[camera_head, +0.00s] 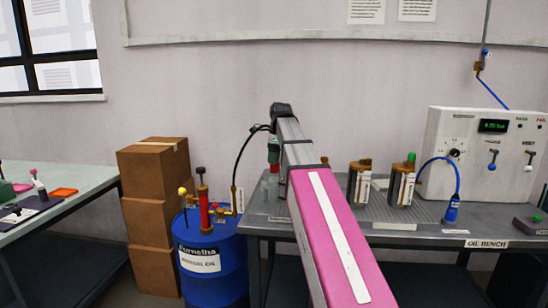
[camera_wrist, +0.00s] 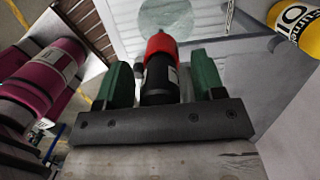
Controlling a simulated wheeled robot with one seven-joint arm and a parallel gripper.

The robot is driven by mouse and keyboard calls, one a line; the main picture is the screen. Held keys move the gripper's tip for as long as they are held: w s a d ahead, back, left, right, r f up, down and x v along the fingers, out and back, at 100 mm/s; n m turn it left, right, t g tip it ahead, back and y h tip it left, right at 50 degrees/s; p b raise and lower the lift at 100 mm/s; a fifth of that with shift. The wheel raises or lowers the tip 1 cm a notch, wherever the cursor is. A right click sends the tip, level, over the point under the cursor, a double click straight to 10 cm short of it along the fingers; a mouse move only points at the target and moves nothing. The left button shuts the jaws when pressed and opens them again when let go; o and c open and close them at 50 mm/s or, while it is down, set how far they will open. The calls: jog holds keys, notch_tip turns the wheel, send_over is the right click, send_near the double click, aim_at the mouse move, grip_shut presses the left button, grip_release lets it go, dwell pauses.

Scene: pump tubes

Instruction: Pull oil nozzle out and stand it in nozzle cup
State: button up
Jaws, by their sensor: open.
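My gripper (camera_head: 274,158) is at the left end of the oil bench, with my arm reaching in from the front. In the wrist view its two green fingers stand apart on either side of the oil nozzle (camera_wrist: 160,80), black with a red collar. The nozzle's far end points toward a pale round shape (camera_wrist: 165,14), which looks like the nozzle cup. In the head view a clear cup (camera_head: 270,187) stands on the bench just below my gripper. My arm and gripper hide most of the nozzle there. Whether its tip is inside the cup cannot be told.
A black hose (camera_head: 241,150) arches from the blue drum (camera_head: 213,276) toward my gripper. The drum stands left of the oil bench (camera_head: 400,238). Metal canisters (camera_head: 359,186) and a white control box (camera_head: 480,195) stand to the right. Cardboard boxes (camera_head: 152,220) are stacked at left.

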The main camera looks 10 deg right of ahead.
jog(key=r, duration=0.3)
jog(key=d+r, duration=0.1)
jog(key=r, duration=0.6)
jog(key=shift+s+d+r, duration=0.25)
jog(key=shift+d+r, duration=0.05)
jog(key=shift+r, duration=0.05)
